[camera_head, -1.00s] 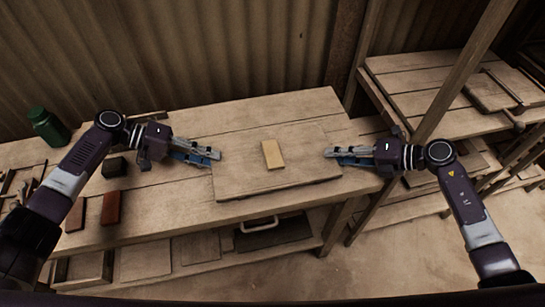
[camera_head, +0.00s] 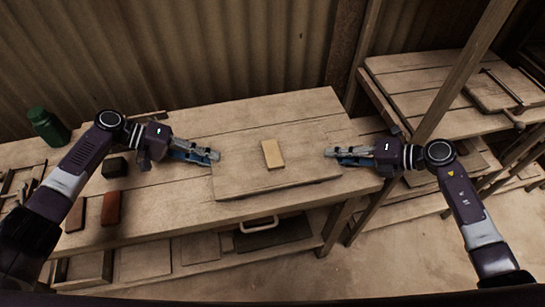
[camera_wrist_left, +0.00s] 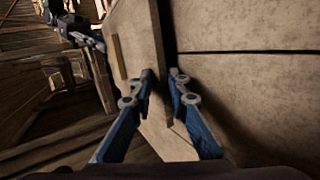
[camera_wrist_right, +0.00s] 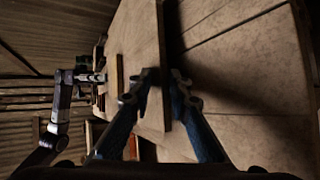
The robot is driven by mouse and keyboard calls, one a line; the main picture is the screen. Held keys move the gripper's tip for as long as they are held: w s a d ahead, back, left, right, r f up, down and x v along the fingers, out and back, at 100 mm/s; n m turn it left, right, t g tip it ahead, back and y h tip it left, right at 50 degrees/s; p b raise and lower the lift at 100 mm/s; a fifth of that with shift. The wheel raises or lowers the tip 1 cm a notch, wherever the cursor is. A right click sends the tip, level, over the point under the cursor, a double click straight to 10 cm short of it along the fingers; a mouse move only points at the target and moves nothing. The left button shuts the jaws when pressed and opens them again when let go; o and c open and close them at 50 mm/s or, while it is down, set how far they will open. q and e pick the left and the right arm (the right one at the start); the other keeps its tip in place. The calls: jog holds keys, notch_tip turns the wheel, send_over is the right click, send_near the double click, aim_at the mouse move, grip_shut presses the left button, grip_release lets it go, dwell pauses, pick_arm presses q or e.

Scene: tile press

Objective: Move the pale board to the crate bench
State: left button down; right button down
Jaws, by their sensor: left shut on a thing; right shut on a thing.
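The pale board (camera_head: 235,178) lies flat over the wooden bench top (camera_head: 165,210), with a small yellow block (camera_head: 273,154) on it. My left gripper (camera_head: 217,155) is shut on the board's left edge. In the left wrist view its fingers (camera_wrist_left: 163,77) straddle that edge, one over the board (camera_wrist_left: 138,38) and one in the dark gap beneath. My right gripper (camera_head: 328,152) is shut on the right edge; its fingers (camera_wrist_right: 164,77) straddle it likewise in the right wrist view. I cannot tell which surface is the crate bench.
A second bench (camera_head: 425,78) stands at the right, with a clamp-like tool on it and an upright post (camera_head: 462,75) before it. A green bottle (camera_head: 48,127), a dark green block (camera_head: 115,167) and a red-brown block (camera_head: 111,208) are at the left. Bare floor shows front right.

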pick_arm(q)
jog(key=shift+r, duration=0.25)
pick_arm(e)
jog(key=shift+r, duration=0.15)
